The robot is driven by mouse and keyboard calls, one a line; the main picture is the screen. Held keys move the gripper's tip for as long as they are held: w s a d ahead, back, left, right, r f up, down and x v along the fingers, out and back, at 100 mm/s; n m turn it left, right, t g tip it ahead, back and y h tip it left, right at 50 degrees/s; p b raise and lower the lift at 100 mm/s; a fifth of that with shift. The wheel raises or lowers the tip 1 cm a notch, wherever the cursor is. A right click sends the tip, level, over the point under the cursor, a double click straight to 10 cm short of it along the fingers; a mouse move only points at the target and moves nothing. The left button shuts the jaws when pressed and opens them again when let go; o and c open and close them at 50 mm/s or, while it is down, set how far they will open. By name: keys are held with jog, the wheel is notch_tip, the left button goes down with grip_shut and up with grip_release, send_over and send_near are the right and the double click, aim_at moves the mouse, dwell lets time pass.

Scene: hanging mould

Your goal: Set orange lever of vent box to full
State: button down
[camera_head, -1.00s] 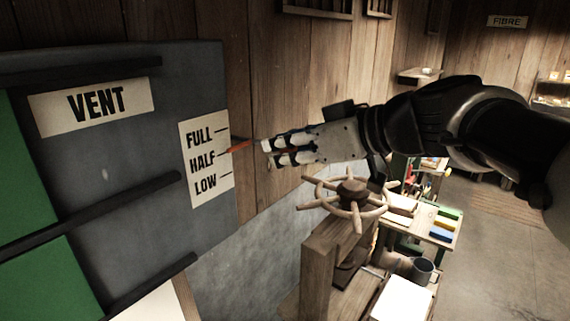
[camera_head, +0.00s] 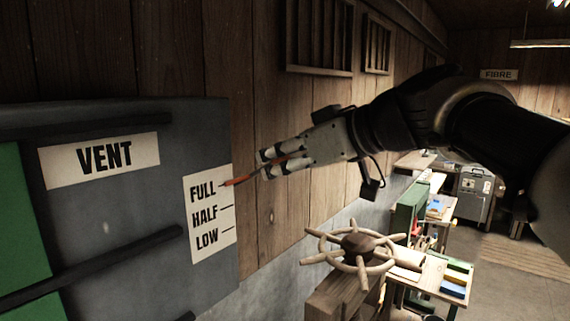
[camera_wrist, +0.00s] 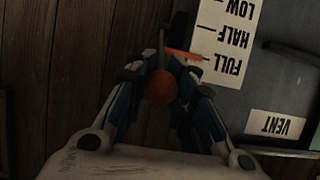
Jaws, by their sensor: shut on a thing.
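The vent box (camera_head: 90,218) is a dark grey panel at the left of the head view, with a VENT label (camera_head: 98,158) and a FULL/HALF/LOW scale (camera_head: 207,213). The lever's orange pointer (camera_head: 241,180) has its tip at the FULL mark. In the wrist view the pointer (camera_wrist: 183,54) also lies beside the word FULL, and the lever's round orange knob (camera_wrist: 161,87) sits between my fingers. My gripper (camera_head: 265,163) is shut on this knob, just right of the scale. The fingers hide part of the knob in the head view.
A spoked wooden handwheel (camera_head: 357,247) stands below my gripper. A workbench with coloured blocks (camera_head: 455,280) is at the right. Barred wall vents (camera_head: 320,36) are above on the plank wall. Open floor shows at the far right.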

jog(key=shift+r, duration=0.5)
jog(key=c, duration=1.8)
grip_release()
jog(key=o, duration=0.4)
jog(key=shift+s+d+f, duration=0.1)
jog(key=shift+s+d, duration=0.1)
jog(key=shift+d, duration=0.05)
jog(key=shift+o, duration=0.5)
jog(key=shift+w+a+f, duration=0.15)
jog(key=v, duration=1.2)
jog(key=shift+f, duration=0.1)
